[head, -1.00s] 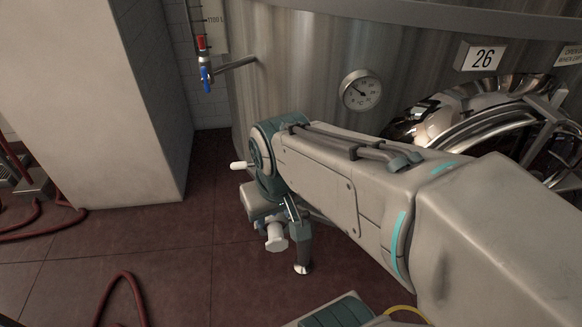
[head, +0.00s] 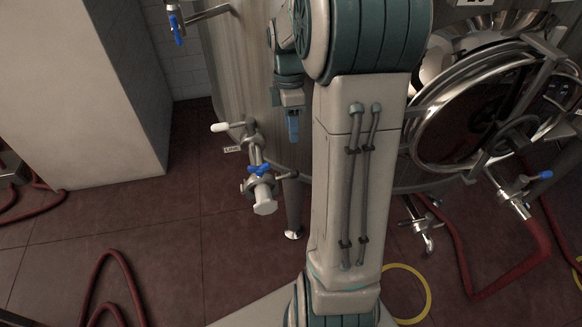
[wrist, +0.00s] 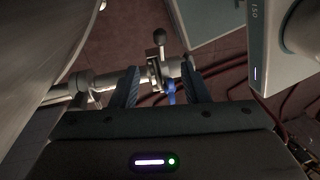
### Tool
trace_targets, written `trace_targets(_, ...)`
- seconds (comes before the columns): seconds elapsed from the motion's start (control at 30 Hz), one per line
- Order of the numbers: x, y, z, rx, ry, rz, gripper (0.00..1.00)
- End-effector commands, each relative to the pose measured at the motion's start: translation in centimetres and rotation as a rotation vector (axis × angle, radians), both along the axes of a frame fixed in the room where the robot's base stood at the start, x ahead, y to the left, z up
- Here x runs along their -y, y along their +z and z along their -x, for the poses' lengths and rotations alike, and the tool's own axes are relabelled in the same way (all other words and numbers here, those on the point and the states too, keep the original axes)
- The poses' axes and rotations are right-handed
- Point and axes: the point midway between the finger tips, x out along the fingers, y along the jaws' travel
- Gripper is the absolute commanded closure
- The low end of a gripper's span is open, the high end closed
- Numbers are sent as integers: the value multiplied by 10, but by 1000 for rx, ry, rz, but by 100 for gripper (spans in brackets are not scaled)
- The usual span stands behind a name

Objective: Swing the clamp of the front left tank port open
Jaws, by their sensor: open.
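The left tank port is a steel pipe stub low on the tank, with a white-tipped valve lever (head: 220,127). Its clamp (head: 250,187) has a blue wing nut (head: 259,170) and sits behind a pale end cap (head: 265,202). My gripper (head: 293,125) hangs above and to the right of the port, pointing down, apart from it in the head view. In the wrist view my gripper (wrist: 160,68) is open and empty. The pipe and fittings (wrist: 155,76) show between and beyond the fingers, with a blue part (wrist: 171,92) near the right finger. Clamp details are dark there.
The tank (head: 235,80) stands behind, with a round manway door (head: 465,110) at right. Another valve (head: 515,190) with a red hose (head: 520,275) is lower right. A pale pillar (head: 75,90) stands left.

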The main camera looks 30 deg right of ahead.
Motion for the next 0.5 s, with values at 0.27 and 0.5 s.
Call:
trace_targets(0.27, -2, -43, 9, -6, 5, -4, 59)
trace_targets(0.5, -5, -94, 18, -5, 4, -2, 59)
